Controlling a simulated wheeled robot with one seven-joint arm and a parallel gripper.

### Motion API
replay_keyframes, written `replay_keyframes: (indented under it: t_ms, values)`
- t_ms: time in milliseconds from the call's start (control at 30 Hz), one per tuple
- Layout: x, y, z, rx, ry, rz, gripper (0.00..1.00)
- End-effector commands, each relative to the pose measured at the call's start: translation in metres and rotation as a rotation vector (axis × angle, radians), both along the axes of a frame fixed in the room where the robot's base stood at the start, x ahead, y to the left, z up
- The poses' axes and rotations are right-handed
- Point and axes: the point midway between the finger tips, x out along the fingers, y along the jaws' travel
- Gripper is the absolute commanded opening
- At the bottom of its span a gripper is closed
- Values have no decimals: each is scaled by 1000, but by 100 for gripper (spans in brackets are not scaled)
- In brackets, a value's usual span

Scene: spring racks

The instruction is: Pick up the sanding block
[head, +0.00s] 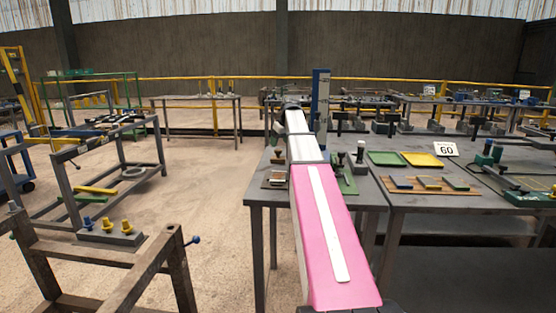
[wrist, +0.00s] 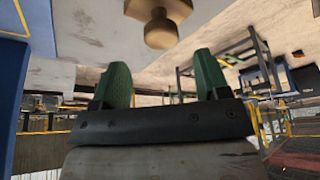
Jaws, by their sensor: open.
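In the wrist view, which looks upside down, a tan-brown block with a rounded knob (wrist: 158,24) sits on a grey surface at the top centre. It looks like the sanding block, though its far part is cut off by the frame edge. My gripper (wrist: 163,78) has two green fingers spread apart with nothing between them. The knob lies beyond the fingertips, roughly in line with the gap, and is not touched.
A tall blue post (head: 320,100) stands close behind the arm. The right table holds a green tray (head: 386,159), a yellow tray (head: 423,160) and a "60" sign (head: 446,149).

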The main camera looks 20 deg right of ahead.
Motion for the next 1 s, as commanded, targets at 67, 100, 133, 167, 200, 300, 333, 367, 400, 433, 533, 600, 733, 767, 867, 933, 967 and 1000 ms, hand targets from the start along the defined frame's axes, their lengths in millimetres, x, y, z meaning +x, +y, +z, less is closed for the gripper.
replay_keyframes:
  t_ms: [67,100,133,167,200,300,333,367,400,433,533,600,733,767,867,933,967,1000]
  values:
    - [0,1,-4,0,0,0,69]
    - [0,1,-6,0,0,0,69]
    - [0,1,-9,0,0,0,69]
    - [1,2,-12,-1,0,0,69]
    - [1,2,-17,0,0,0,69]
    - [2,5,-32,0,1,0,69]
    - [3,5,-36,0,1,0,69]
    - [6,6,-39,0,0,0,69]
    - [8,6,-44,0,0,0,69]
    - [9,7,-47,0,0,0,69]
    - [10,7,-52,0,0,0,69]
    - [10,7,-52,-1,0,0,69]
    - [10,7,-51,0,-1,0,62]
    - [10,7,-51,0,-1,0,53]
    - [10,7,-51,0,-1,0,20]
    - [10,7,-51,0,-1,0,13]
    - [10,7,-51,0,-1,0,13]
    - [10,7,-51,0,-1,0,13]
